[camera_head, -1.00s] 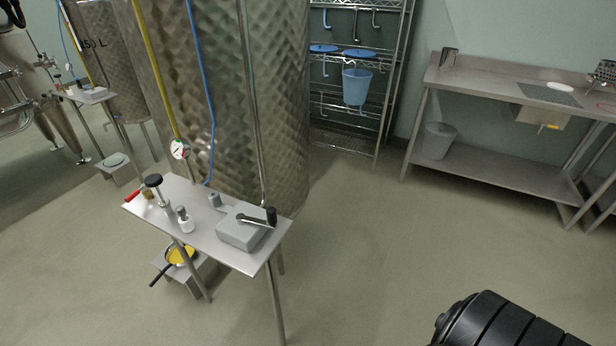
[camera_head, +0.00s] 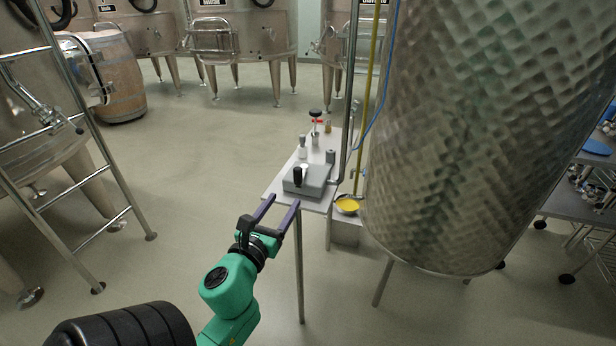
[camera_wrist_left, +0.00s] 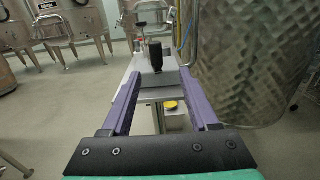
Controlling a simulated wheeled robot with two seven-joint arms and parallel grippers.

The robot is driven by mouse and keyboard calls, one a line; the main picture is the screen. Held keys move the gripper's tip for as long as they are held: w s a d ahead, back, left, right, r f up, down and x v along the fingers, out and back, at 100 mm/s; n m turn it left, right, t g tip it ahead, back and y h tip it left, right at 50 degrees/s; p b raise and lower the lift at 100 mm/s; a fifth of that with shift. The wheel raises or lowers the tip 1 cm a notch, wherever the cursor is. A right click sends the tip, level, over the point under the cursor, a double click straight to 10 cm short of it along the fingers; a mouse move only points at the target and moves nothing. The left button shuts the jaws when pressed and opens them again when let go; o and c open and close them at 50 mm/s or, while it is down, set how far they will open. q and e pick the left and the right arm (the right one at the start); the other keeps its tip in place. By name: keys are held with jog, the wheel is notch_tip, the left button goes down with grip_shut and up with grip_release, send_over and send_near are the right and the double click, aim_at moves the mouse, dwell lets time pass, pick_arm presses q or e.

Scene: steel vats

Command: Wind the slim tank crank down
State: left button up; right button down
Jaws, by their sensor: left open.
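The slim tank (camera_head: 465,140) is a tall dimpled steel cylinder at the right in the head view. Beside it stands a narrow steel table (camera_head: 285,184). A grey crank box (camera_head: 309,183) sits on its near end, with a black crank knob (camera_head: 297,174) upright on the near side. My left gripper (camera_head: 280,206) is open and empty at the table's near edge, short of the knob. In the left wrist view the black knob (camera_wrist_left: 155,52) shows ahead, between the purple fingers (camera_wrist_left: 157,88) and beyond their tips. My right gripper is not in view.
A valve with a black top (camera_head: 315,113) and a small white-topped fitting (camera_head: 302,145) stand farther along the table. A yellow-filled pan (camera_head: 347,205) rests low beside it. A ladder (camera_head: 110,165) stands at left. The floor between is clear.

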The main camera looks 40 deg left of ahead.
aim_at(295, 177)
pick_arm(q)
jog(key=x, duration=0.2)
jog(key=a+p+x, duration=0.1)
jog(key=x, duration=0.2)
jog(key=shift+r+p, duration=0.25)
jog(key=shift+p, duration=0.05)
jog(key=x, duration=0.9)
jog(key=shift+w+f+p, duration=0.3)
jog(key=shift+w+p, duration=0.05)
jog(key=shift+p, duration=0.05)
grip_shut()
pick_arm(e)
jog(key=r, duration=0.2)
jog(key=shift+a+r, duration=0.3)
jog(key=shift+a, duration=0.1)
